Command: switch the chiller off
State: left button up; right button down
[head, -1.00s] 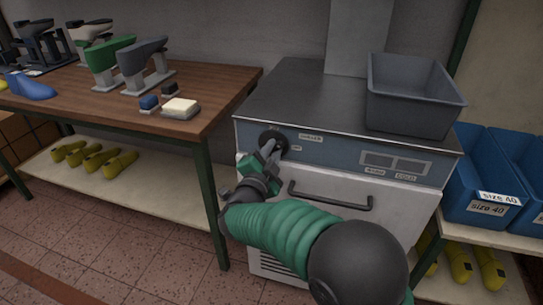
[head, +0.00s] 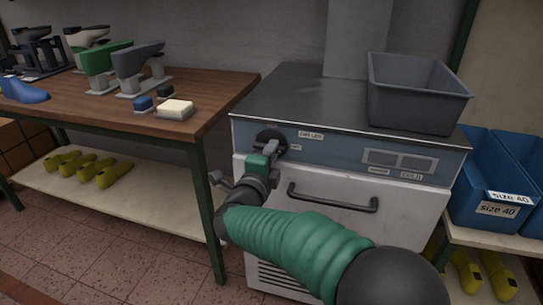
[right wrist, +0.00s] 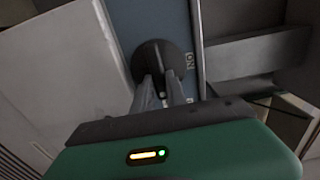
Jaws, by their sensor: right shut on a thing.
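The chiller (head: 340,215) is a white and blue-grey cabinet with a dark top and a bar handle on its front. Its round dark knob (head: 272,139) is at the left end of the blue-grey panel, beside a small label reading chiller. My right gripper (head: 268,148) is at the knob, with its fingers shut on it. In the right wrist view the two fingers reach the dark knob (right wrist: 160,62), and letters that look like ON show beside it. The fingers partly hide the knob's grip. My left gripper is not in view.
A grey bin (head: 415,95) stands on the chiller's top. A wooden table (head: 215,95) with shoe lasts on stands is at the left. Blue boxes (head: 490,190) marked size 40 sit on a shelf at the right. The bar handle (head: 333,202) lies below the panel, close to my right arm.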

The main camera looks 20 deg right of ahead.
jog(key=shift+f, duration=0.25)
jog(key=c, duration=1.5)
grip_release()
jog(key=shift+o, duration=0.8)
jog(key=shift+r, duration=0.1)
